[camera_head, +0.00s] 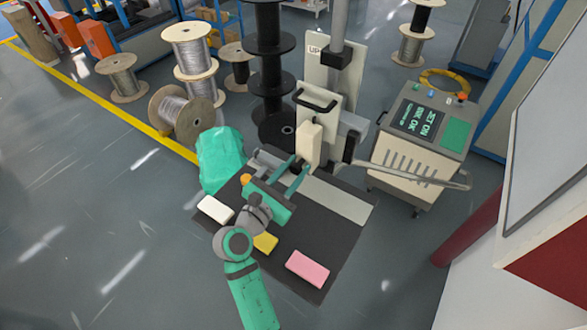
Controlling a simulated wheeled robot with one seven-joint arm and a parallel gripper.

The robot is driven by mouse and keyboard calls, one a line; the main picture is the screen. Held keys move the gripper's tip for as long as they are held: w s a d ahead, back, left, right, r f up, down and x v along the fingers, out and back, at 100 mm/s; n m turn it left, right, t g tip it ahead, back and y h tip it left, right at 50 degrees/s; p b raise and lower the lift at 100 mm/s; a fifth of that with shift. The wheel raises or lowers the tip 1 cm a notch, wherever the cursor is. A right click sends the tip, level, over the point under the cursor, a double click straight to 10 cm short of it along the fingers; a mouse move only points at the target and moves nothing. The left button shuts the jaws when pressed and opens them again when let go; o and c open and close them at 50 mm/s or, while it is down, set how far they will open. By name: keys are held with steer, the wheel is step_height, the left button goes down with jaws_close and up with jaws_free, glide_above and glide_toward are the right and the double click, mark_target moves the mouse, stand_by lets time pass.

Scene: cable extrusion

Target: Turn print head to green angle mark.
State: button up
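A pale beige upright block (310,145), which looks like the print head, sits low on the front of the machine's column, under a plate with a black handle. My gripper (298,164) is green and reaches up from the dark work table, its two fingers apart. The fingertips are at the lower end of the beige block. I cannot tell whether they touch it or grip it. No green angle mark can be made out on or near the head; it may be hidden or too small.
The dark table (340,245) carries a white block (215,209), a yellow block (265,242) and a pink block (307,269). A green covered heap (219,160) stands at left. A control console (418,140) with a screen stands at right. Cable spools stand behind; the floor at left is clear.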

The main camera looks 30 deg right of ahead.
steer(key=o, duration=0.4)
steer(key=shift+c, duration=0.2)
steer(key=v, duration=1)
steer(key=shift+s+a, duration=0.15)
steer(key=shift+a, duration=0.25)
